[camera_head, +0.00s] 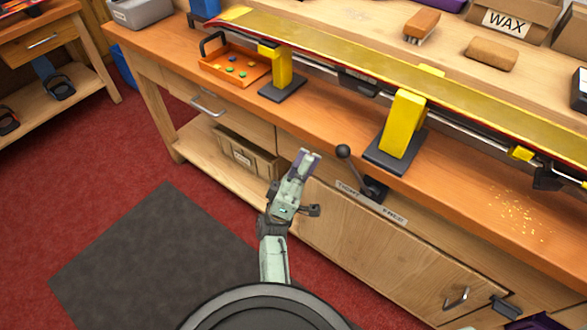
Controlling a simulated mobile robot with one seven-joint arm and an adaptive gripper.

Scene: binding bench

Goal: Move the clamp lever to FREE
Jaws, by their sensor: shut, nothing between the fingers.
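The clamp lever is a dark arm with a round black knob (343,151), pivoting on a dark mount (374,190) at the bench's front edge. A label strip (370,204) below it reads TIGHT on the left and FREE on the right. The lever leans up and to the left, towards the TIGHT side. My gripper (309,155) is shut and empty, in front of the bench. In the picture it is left of the knob, with a small gap between them. I cannot tell the gap in depth.
A yellow snowboard or ski (400,78) lies along the bench on yellow supports (403,122). An orange tray (232,69) holds small coloured pieces. A brush (421,25), a WAX box (509,20) and a brown block (491,53) lie behind. Open red floor (130,150) is at left.

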